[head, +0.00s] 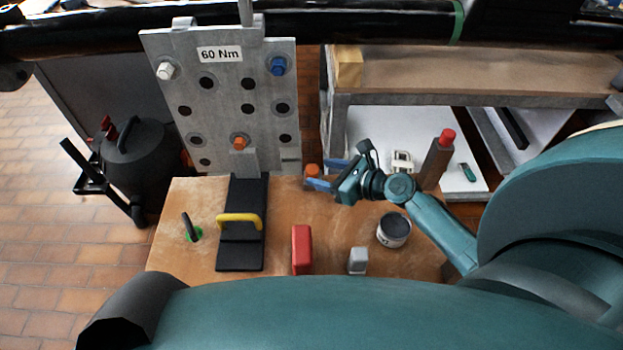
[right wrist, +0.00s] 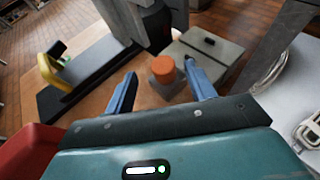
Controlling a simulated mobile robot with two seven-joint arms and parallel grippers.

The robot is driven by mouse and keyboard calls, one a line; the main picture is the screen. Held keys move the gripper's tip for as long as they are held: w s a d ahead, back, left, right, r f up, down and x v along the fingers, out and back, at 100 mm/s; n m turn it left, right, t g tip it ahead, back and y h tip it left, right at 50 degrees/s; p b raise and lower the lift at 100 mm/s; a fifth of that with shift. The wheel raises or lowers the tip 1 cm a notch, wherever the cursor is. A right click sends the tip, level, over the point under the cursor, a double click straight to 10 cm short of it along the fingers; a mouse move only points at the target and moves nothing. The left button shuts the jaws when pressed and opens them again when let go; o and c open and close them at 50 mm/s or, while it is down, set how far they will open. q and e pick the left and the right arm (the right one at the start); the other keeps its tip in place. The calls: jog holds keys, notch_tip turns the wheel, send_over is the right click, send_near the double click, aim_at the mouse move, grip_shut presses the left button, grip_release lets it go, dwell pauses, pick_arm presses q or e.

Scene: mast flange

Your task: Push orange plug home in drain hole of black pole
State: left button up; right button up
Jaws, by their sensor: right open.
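An orange plug (head: 312,170) stands on the wooden table at its back edge. In the right wrist view the orange plug (right wrist: 163,68) is a round cap on top of a grey block (right wrist: 166,88). My right gripper (head: 325,173) is open and empty. Its two blue fingers point at the plug, which shows between and just past the fingertips, with no visible grip on it. A long black pole (head: 350,28) with a green band lies across the top of the head view. I cannot make out its drain hole. My left gripper is not in view.
A grey plate (head: 217,128) marked "60 Nm" holds white, blue and orange bolts. On the table (head: 200,258) are a yellow-handled black stand (head: 242,255), a red block (head: 301,250), a grey block (head: 358,261) and a tin (head: 393,232).

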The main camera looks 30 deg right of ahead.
aim_at(313, 169)
jog(key=b+x, duration=0.1)
jog(key=x, duration=0.4)
jog(key=shift+d, duration=0.15)
jog(key=c, duration=1.1)
jog(key=shift+r, duration=0.1)
